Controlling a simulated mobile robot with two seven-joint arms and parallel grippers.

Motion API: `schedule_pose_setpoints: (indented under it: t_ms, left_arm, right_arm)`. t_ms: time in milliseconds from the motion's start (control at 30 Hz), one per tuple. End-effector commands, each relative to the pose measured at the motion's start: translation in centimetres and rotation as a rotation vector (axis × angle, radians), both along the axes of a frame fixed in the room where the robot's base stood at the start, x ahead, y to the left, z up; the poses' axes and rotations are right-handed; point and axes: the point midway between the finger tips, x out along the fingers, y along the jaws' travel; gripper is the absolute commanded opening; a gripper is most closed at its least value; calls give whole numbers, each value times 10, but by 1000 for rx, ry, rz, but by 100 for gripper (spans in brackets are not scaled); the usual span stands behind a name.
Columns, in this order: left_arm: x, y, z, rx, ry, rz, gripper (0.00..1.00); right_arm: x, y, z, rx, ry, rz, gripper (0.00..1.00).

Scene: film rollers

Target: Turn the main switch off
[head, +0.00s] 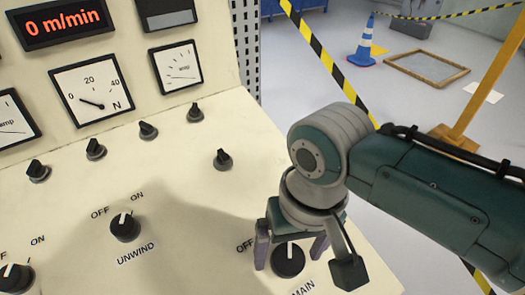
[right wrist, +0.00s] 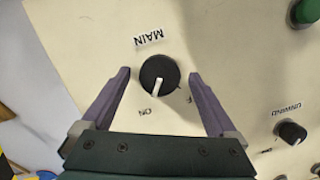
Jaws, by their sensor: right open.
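The MAIN switch (head: 288,262) is a round black knob on the cream control panel (head: 190,185), near the lower edge in the head view. In the right wrist view the MAIN switch (right wrist: 160,72) shows whole, with its white pointer toward the ON label (right wrist: 150,112). The OFF label is partly hidden by a finger. My right gripper (head: 291,252) is open, its two purple fingers on either side of the knob. In the right wrist view a small gap shows between each fingertip and the knob. My left gripper is out of view.
The UNWIND switch (head: 124,227) and several smaller black knobs sit left of the MAIN switch. Gauges and a red display (head: 65,22) stand above. A green button (right wrist: 306,12) shows in the right wrist view. Striped tape (head: 330,62) runs beyond the panel's right edge.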

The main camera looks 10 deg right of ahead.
Motion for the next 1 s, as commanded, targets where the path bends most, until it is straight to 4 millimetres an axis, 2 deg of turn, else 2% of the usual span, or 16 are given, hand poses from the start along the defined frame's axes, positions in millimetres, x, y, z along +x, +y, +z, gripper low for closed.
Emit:
schedule_pose_setpoints:
  t_ms: [233,1000]
  left_arm:
    - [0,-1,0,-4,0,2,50]
    - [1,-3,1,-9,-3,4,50]
  right_arm:
    - [0,0,0,0,-1,1,94]
    - [0,0,0,-1,0,0,8]
